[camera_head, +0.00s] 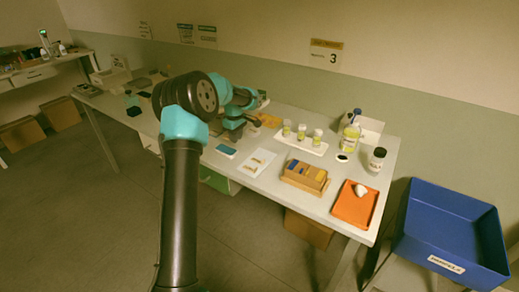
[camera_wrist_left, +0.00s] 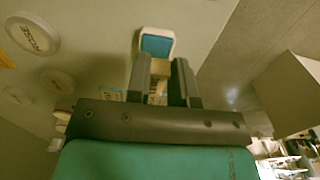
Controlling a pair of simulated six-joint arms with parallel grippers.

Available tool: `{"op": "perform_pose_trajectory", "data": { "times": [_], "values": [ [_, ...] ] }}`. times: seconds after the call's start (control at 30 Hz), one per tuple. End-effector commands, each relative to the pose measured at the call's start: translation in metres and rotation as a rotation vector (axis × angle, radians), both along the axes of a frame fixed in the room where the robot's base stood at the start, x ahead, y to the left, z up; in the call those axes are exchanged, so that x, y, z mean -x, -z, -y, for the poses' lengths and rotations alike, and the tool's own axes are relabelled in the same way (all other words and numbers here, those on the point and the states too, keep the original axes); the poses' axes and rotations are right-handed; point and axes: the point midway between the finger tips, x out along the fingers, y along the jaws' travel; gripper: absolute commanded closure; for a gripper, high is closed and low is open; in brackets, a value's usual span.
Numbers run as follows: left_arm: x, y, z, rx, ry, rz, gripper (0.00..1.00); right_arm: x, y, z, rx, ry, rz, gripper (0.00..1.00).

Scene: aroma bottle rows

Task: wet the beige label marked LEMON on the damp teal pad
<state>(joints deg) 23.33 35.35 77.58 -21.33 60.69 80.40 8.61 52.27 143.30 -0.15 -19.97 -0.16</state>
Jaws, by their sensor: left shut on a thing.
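My left gripper (camera_wrist_left: 160,64) is shut on a small beige piece (camera_wrist_left: 160,69), which looks like the beige label. I cannot read any marking on it. The teal pad (camera_wrist_left: 157,44), in a white holder, lies just beyond the fingertips in the wrist view; I cannot tell whether the label touches it. In the head view the teal pad (camera_head: 227,150) lies on the table near its front edge, just below my left gripper. My left arm hides part of the table there. My right gripper is not in view.
A white sheet with small beige pieces (camera_head: 244,171) lies right of the pad. Further right are a wooden box (camera_head: 304,183) and an orange tray (camera_head: 344,214). Several small bottles stand on a white rack (camera_head: 324,149) behind. A blue bin (camera_head: 452,205) stands beyond the table's right end.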

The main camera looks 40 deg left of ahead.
Motion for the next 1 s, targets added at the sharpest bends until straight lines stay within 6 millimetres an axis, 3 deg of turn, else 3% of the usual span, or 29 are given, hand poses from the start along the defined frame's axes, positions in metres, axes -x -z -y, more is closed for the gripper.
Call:
{"op": "perform_pose_trajectory", "data": {
  "times": [0.03, 0.1, 0.2, 0.67, 1.0],
  "values": [
    [0.004, -0.002, -0.015, 0.0, -0.008, 0.002, 1.0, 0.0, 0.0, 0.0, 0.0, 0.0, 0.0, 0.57],
    [0.007, -0.004, -0.028, 0.002, -0.009, 0.002, 1.0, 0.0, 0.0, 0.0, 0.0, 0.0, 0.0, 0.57],
    [0.009, -0.006, -0.036, 0.003, -0.007, 0.002, 1.0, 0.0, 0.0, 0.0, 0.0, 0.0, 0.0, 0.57],
    [0.01, -0.004, -0.037, 0.003, -0.006, 0.002, 1.0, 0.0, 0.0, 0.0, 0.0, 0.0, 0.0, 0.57],
    [0.01, 0.015, -0.037, 0.003, -0.006, 0.002, 1.0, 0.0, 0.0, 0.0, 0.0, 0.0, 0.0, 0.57]
  ]
}}
